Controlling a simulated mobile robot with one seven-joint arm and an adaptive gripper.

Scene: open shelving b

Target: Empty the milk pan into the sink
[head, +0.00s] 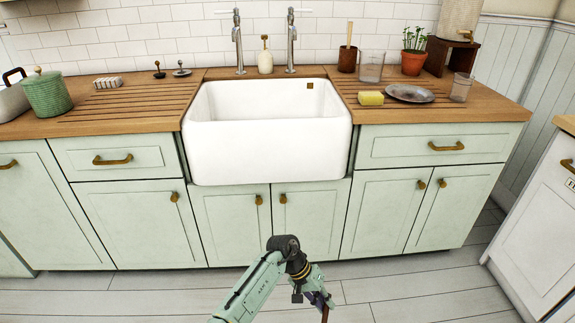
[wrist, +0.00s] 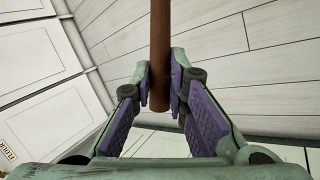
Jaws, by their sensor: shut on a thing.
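My gripper (head: 318,297) is low in front of the sink cabinets, at the bottom of the head view. In the wrist view, my gripper (wrist: 160,88) is shut on a round brown handle (wrist: 160,45), taken to be the milk pan's. The handle runs up out of the wrist view. Only a bit of it (head: 325,315) shows at the bottom edge of the head view. The pan's bowl and contents are out of view. The white sink (head: 265,152) is set in the wooden counter, beyond and above my gripper. Its basin looks empty where visible.
Two taps (head: 238,45) and a soap bottle (head: 265,60) stand behind the sink. A yellow sponge (head: 370,98), a metal plate (head: 409,93) and glasses (head: 370,66) are to its right. A green canister (head: 47,95) is far left. A white cabinet (head: 537,225) stands right.

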